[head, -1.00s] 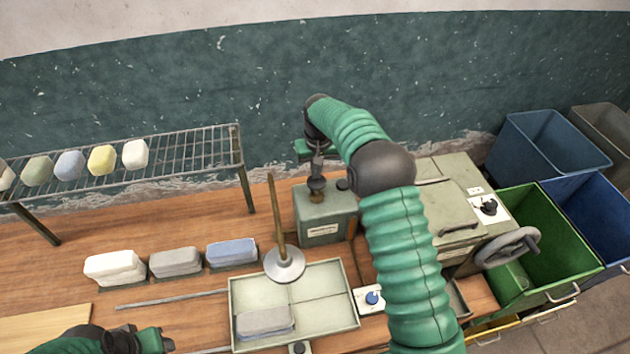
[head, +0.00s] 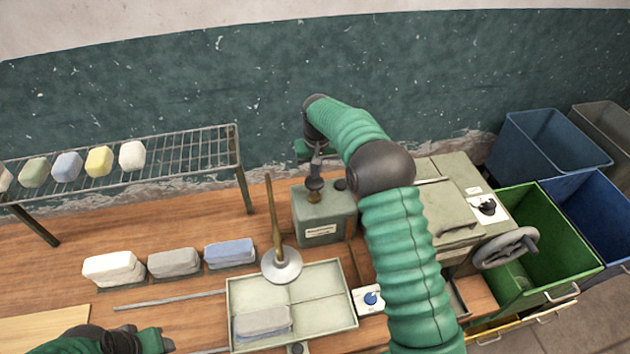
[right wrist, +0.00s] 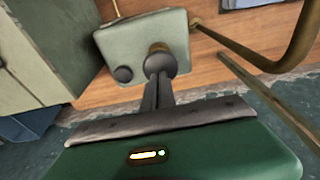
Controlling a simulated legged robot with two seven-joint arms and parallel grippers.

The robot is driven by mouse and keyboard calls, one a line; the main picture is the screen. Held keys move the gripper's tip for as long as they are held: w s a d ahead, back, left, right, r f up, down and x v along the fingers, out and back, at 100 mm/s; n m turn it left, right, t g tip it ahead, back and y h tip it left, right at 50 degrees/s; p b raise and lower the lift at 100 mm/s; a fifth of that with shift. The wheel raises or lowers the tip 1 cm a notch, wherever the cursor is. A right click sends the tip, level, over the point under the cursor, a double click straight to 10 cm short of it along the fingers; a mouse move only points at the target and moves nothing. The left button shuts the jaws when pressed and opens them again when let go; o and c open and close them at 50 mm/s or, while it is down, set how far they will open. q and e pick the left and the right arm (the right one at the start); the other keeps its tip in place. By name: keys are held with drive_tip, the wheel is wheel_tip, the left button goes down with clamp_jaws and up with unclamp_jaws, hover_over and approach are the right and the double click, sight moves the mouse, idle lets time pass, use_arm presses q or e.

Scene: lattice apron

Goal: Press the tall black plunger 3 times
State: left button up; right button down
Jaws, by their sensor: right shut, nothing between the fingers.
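The tall black plunger (head: 314,184) stands upright on a brass collar on top of a grey-green labelled box (head: 323,232). In the right wrist view its round dark head (right wrist: 161,64) shows at the fingertips, above the box top (right wrist: 125,45). My right gripper (head: 317,168) is shut and empty, pointing down over the plunger. Its fingertips (right wrist: 157,82) overlap the plunger head; contact looks likely, but I cannot be sure. A shorter black knob (right wrist: 123,74) sits beside the plunger. My left gripper (head: 150,341) is low at the bottom left, with its fingers unclear.
A wire rack (head: 190,155) holds several soaps. A machine with a handwheel (head: 506,248) and bins stand at right.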

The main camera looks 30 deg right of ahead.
sight(314, 182)
drive_tip(key=shift+d+f, duration=0.1)
drive_tip(key=shift+d, duration=0.05)
drive_tip(key=shift+a+f+b, duration=0.55)
drive_tip(key=shift+f, duration=0.35)
drive_tip(key=shift+s+d+f+b, duration=0.15)
drive_tip(key=shift+f+b, duration=0.3)
drive_tip(key=shift+f, duration=0.55)
wheel_tip(314, 182, up, 4)
drive_tip(key=p, duration=0.3)
drive_tip(key=shift+d+f, duration=0.1)
drive_tip(key=shift+f, duration=0.1)
